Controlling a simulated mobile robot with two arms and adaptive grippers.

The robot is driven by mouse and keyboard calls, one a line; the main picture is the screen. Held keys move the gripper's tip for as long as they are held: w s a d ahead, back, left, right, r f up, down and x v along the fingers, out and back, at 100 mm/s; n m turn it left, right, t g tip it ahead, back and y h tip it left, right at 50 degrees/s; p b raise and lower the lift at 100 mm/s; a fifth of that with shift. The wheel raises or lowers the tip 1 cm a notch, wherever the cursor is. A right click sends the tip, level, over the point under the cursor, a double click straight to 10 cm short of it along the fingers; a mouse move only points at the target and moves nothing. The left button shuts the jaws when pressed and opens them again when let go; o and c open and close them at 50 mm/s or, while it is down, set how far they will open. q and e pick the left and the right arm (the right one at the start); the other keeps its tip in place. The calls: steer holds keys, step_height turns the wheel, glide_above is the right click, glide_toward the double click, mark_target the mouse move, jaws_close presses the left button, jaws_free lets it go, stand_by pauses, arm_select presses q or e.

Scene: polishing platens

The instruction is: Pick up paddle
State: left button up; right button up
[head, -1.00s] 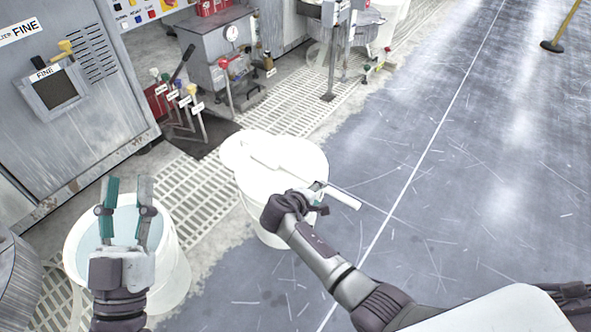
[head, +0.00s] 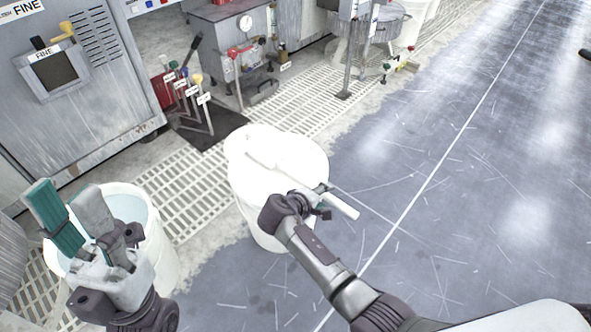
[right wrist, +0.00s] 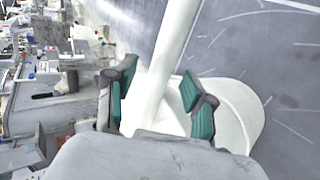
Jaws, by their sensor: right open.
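The white paddle (head: 343,206) leans in a white bucket (head: 240,200), its handle end sticking out past the rim to the right. My right gripper (head: 322,194) is at the bucket's right rim, by the handle. In the right wrist view, the white handle (right wrist: 171,50) runs between the two spread teal fingers of my right gripper (right wrist: 158,88); contact cannot be made out. The gripper is open. My left gripper (head: 66,192) is open and empty over another bucket at the lower left, its fingers pointing up in the picture.
The left bucket (head: 168,245) holds pale liquid. Labelled levers (head: 190,95) and a grey machine with a gauge (head: 225,45) stand behind white floor grating (head: 185,190).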

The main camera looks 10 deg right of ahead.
steer(key=shift+s+a+r, duration=0.1)
steer(key=shift+a, duration=0.05)
jaws_close()
steer(key=shift+r, duration=0.1)
